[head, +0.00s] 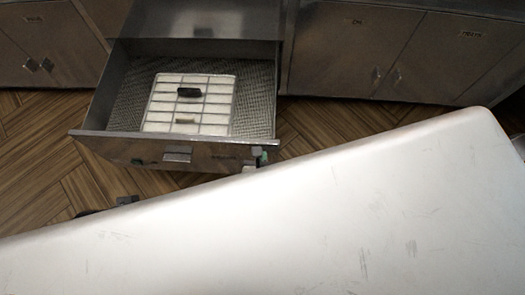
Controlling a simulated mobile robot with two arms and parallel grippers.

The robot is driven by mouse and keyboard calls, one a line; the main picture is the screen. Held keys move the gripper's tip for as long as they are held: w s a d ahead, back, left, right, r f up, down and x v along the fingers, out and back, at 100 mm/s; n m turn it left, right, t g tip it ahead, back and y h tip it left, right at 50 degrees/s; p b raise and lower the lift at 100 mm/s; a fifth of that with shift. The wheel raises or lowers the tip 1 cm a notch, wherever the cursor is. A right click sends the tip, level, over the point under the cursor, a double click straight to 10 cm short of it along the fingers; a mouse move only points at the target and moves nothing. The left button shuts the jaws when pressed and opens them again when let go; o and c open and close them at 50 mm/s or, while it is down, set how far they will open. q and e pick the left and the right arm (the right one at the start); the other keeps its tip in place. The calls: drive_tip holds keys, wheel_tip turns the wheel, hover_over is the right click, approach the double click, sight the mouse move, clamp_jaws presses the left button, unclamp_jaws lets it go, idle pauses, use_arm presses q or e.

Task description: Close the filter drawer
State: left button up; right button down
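The filter drawer (125,150) is pulled well out from the steel cabinet in the head view. Inside lies a white gridded filter (160,105) with a dark handle (189,92), on a mesh-like floor. Small pale and green parts at the drawer's right front corner are too small to identify. Neither gripper can be made out clearly.
A large pale, scratched surface (330,215) fills the foreground and hides the floor there. Dark parts (95,212) peek out past its edge at the left. Closed cabinet doors (350,50) stand right of the drawer. Wooden floor (40,165) is bare at left.

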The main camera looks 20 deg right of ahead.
drive_tip(key=shift+w+d, duration=0.2)
drive_tip(key=shift+w, duration=0.35)
drive_tip(key=shift+w+d, duration=0.15)
drive_tip(key=shift+w, duration=0.35)
drive_tip(key=shift+w, duration=0.1)
